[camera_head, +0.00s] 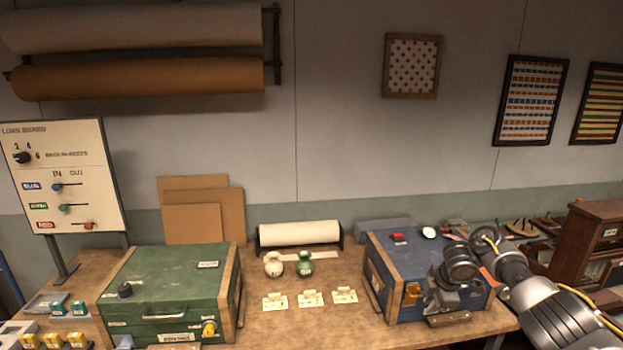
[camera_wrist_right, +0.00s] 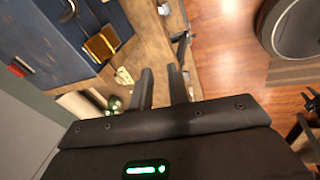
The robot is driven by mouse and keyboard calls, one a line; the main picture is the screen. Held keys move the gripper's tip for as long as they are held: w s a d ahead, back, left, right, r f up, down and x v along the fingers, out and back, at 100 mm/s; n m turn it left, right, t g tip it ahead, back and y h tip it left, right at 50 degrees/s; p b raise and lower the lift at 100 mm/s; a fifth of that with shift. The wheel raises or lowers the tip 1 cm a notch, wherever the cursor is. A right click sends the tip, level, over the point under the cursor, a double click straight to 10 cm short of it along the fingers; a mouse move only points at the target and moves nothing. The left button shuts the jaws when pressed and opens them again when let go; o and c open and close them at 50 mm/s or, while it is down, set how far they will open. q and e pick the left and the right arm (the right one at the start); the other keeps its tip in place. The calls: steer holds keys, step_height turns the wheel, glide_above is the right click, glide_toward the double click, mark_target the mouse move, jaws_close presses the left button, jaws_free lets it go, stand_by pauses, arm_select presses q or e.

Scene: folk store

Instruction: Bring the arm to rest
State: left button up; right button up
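My right arm comes in from the right in the head view, and its gripper (camera_head: 441,298) hangs in front of the blue case (camera_head: 387,284). In the right wrist view the two dark fingers (camera_wrist_right: 160,84) stand apart with a gap between them and nothing held. The blue case (camera_wrist_right: 62,30) with its brass latch (camera_wrist_right: 101,44) shows at the upper left there, apart from the fingers. My left gripper cannot be made out in either view.
A green case (camera_head: 170,283) stands at the left of the wooden table. Two small vases (camera_head: 274,264) (camera_head: 304,263), a paper roll (camera_head: 299,234) and several cards (camera_head: 311,298) lie between the cases. A dark wooden cabinet (camera_head: 590,250) is at the right. Wooden floor (camera_wrist_right: 222,55) shows beyond the table edge.

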steer(key=w+a+f+m+t+y+b, duration=0.1)
steer(key=w+a+f+m+t+b, duration=0.15)
steer(key=f, duration=0.55)
steer(key=w+a+f+m+t+y+b, duration=0.1)
steer(key=a+f+m+t, duration=0.2)
steer(key=f, duration=0.5)
steer(key=s+f+m+b, duration=0.1)
steer(key=s+f+m, duration=0.1)
steer(key=s+f, duration=0.35)
steer(key=s+f+m+g+h+b, duration=0.1)
steer(key=s+f+m, duration=0.15)
steer(key=f, duration=0.65)
steer(key=s+f+m+b, duration=0.1)
steer(key=s+f, duration=0.4)
steer(key=f, duration=0.3)
steer(key=s+d+f+m+g+h+b, duration=0.1)
steer(key=s+f+m+b, duration=0.1)
steer(key=s+f, duration=1)
steer(key=s+d+f+m+g+h+b, duration=0.1)
steer(key=s+f+g+b, duration=0.1)
steer(key=s+f, duration=0.95)
steer(key=s+a+f+g+b, duration=0.1)
steer(key=s+g, duration=0.1)
steer(key=s, duration=1.4)
steer(key=s+a+f+m+g+b, duration=0.1)
steer(key=s+f, duration=0.1)
steer(key=s, duration=1.4)
steer(key=shift+a+f+g, duration=0.15)
steer(key=shift+a+g, duration=0.15)
steer(key=shift+g, duration=0.05)
